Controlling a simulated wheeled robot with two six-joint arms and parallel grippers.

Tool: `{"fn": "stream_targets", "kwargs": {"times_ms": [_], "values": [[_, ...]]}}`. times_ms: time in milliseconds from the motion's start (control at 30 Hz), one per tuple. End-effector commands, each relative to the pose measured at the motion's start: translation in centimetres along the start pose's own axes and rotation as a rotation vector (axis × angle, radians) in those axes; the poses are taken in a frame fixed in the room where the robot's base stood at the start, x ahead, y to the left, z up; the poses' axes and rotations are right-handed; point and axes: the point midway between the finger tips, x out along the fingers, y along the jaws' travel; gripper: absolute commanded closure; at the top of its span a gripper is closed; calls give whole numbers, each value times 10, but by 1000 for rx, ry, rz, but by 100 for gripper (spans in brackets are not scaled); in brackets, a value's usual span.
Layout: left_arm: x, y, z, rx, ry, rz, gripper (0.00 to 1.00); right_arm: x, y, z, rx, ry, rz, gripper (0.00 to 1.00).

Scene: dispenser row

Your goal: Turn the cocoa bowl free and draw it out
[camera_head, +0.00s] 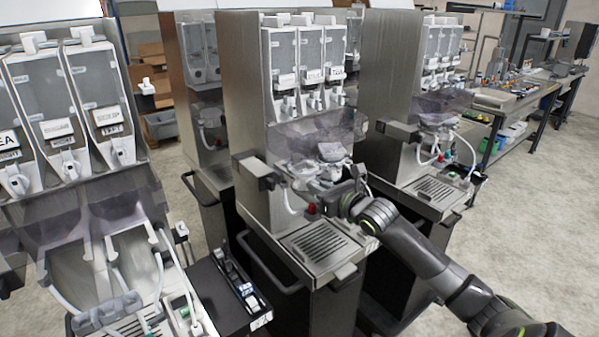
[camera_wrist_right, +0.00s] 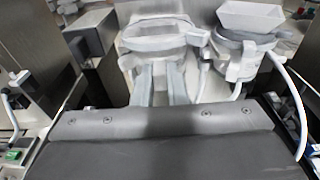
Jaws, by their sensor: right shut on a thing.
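My right gripper (camera_head: 322,190) reaches in from the right to the front of the middle dispenser. In the right wrist view its two fingers (camera_wrist_right: 162,72) are close together, with their tips at the front of a pale round bowl (camera_wrist_right: 158,38). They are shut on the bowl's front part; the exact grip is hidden. This left bowl, the cocoa bowl by its place at the fingers, shows partly in the head view (camera_head: 303,169). It is still at the machine. A second bowl (camera_wrist_right: 243,45) with a square funnel stands to its right. My left gripper is out of view.
A grey block (camera_wrist_right: 88,32) sticks out left of the bowl. A white hose (camera_wrist_right: 293,100) curves down on the right. Below is a slotted drip tray (camera_head: 318,241), and a red knob (camera_head: 311,209) sits near the gripper. Other dispensers stand on both sides.

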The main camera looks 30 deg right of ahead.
Motion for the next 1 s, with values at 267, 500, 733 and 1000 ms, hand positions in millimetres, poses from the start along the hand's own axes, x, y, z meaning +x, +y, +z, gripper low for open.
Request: {"fn": "stream_targets", "kwargs": {"times_ms": [267, 500, 733, 1000], "values": [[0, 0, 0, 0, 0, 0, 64, -1, -1, -3, 2, 7, -2, 100], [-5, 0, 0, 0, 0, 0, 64, -10, -2, -4, 1, 11, -5, 100], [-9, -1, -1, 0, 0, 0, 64, -22, -3, -5, 0, 12, -6, 100], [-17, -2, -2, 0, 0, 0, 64, -35, -4, -6, 2, 13, -7, 100]]}}
